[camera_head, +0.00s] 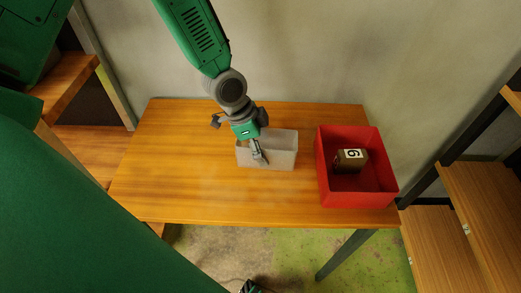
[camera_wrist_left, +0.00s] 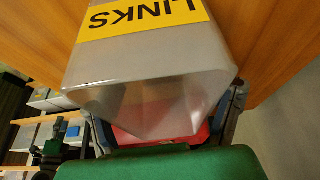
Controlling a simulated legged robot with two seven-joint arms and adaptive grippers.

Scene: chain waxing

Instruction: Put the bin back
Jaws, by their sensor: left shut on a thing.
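A translucent grey bin (camera_head: 281,158) is on or just above the wooden table, left of the red bin. In the left wrist view the grey bin (camera_wrist_left: 150,62) fills the middle, and its yellow label reads LINKS. My left gripper (camera_head: 258,155) comes down from above and is shut on the grey bin at its left part. In the left wrist view its fingers show on both sides of the bin. I cannot tell whether the bin's base touches the table. My right gripper is not in view.
A red bin (camera_head: 355,199) stands at the table's right end, with a brown numbered box (camera_head: 350,160) inside. The wooden table (camera_head: 165,165) is clear at left and front. Wooden shelves (camera_head: 487,200) stand at right, and another shelf (camera_head: 66,88) at left. A wall is behind.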

